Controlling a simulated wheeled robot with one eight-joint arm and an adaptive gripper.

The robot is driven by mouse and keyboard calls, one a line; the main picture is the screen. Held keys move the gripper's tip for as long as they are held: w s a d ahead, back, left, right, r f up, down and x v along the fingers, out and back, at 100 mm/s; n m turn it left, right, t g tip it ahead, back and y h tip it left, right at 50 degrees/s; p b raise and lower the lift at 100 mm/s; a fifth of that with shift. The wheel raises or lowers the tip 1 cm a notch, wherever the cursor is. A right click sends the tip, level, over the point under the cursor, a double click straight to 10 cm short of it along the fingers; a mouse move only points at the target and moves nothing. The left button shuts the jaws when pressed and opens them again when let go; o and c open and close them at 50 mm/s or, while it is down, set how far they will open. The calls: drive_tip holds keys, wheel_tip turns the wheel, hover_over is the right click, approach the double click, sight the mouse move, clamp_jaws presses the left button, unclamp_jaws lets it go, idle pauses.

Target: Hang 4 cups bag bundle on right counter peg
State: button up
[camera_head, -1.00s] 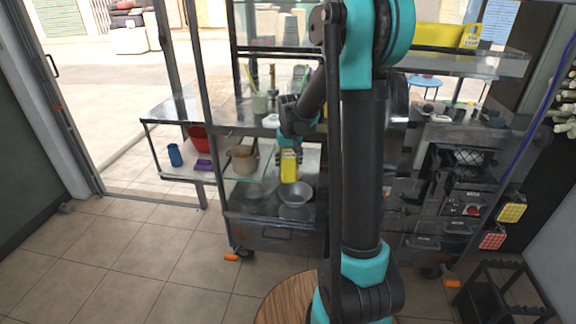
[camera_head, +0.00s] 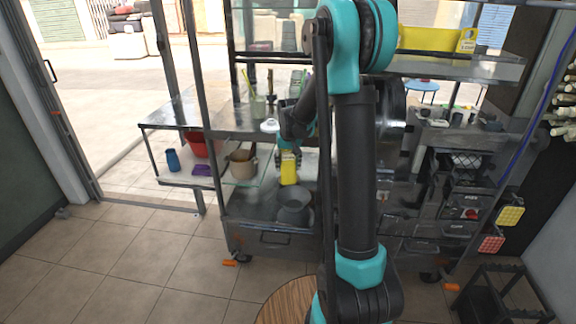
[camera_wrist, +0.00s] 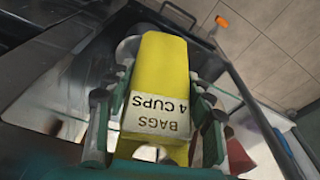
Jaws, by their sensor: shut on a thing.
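A yellow bag bundle (camera_wrist: 162,65) with a white label reading "BAGS 4 CUPS" fills the middle of the wrist view, its lettering upside down. My gripper (camera_wrist: 158,100) is shut on it, with dark fingers along its left and right sides. In the head view the yellow bundle (camera_head: 289,168) hangs below my gripper (camera_head: 288,151), in front of the cart's lower shelf and above a grey bowl. The right counter peg cannot be made out clearly. My arm column hides part of the cart's middle.
The grey bowl (camera_head: 294,207) and a beige pot (camera_head: 243,163) stand on the cart's lower levels. A side table (camera_head: 166,126) has a blue cup (camera_head: 173,160) and a red container (camera_head: 200,144). Yellow (camera_head: 510,215) and red (camera_head: 491,244) blocks are at the cart's right side. The left floor is clear.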

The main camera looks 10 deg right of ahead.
idle(0.4)
drive_tip(key=o, duration=1.4)
drive_tip(key=shift+o, duration=0.2)
wheel_tip(320, 180, up, 11)
drive_tip(key=s, duration=0.2)
drive_tip(key=s+d+f, duration=0.1)
drive_tip(key=s+f, duration=0.3)
drive_tip(key=s, duration=0.5)
drive_tip(key=s+d+f+t, duration=0.1)
drive_tip(key=s+f, duration=0.3)
drive_tip(key=s, duration=0.6)
drive_tip(key=s+d+f+t, duration=0.1)
drive_tip(key=s+f, duration=0.3)
drive_tip(key=s, duration=0.6)
drive_tip(key=shift+f+n, duration=0.3)
drive_tip(key=shift+d, duration=0.1)
